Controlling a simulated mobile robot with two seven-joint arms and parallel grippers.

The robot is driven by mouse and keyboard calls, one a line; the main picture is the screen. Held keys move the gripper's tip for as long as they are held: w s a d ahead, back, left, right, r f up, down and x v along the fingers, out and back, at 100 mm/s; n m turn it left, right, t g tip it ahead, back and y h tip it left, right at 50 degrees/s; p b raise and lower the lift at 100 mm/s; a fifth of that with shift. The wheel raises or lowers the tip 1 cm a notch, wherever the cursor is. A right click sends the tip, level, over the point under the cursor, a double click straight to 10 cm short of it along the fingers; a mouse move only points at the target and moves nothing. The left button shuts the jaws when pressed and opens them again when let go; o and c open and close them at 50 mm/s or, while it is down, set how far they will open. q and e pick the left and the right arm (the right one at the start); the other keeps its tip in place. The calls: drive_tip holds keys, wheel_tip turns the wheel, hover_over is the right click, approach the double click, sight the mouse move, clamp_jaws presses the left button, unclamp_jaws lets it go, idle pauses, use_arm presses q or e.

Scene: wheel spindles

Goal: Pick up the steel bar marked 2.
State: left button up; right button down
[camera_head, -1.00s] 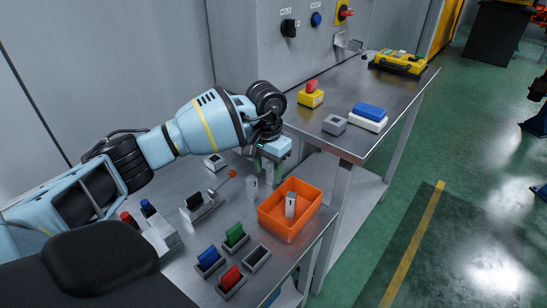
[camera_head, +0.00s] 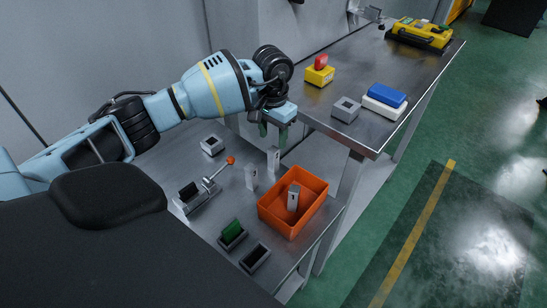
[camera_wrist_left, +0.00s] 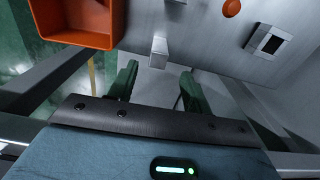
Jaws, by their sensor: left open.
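Two upright pale steel bars stand on the metal bench in the head view: one on the left (camera_head: 251,177) and one on the right (camera_head: 273,160). A third steel bar (camera_head: 293,197) stands in the orange bin (camera_head: 316,201). The marks on the bars are too small to read, so I cannot tell which is 2. My left gripper (camera_head: 273,133) is open and empty, just behind the right bar. In the left wrist view, its fingers (camera_wrist_left: 156,88) are apart and a steel bar (camera_wrist_left: 159,50) stands beyond them. My right gripper is not in view.
A lever with an orange ball (camera_head: 230,160) and a grey slotted block (camera_head: 212,145) stand left of the bars. A green block in a holder (camera_head: 232,233) and an empty holder (camera_head: 255,257) are near the front. A higher metal table (camera_head: 357,133) is at the back right.

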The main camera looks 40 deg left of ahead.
sight(273, 149)
use_arm(q)
drive_tip(key=shift+d+f+p, duration=0.1)
drive_tip(key=shift+f+p, duration=0.25)
drive_tip(key=shift+f, duration=2.5)
drive_tip(key=shift+c, duration=0.3)
clamp_jaws()
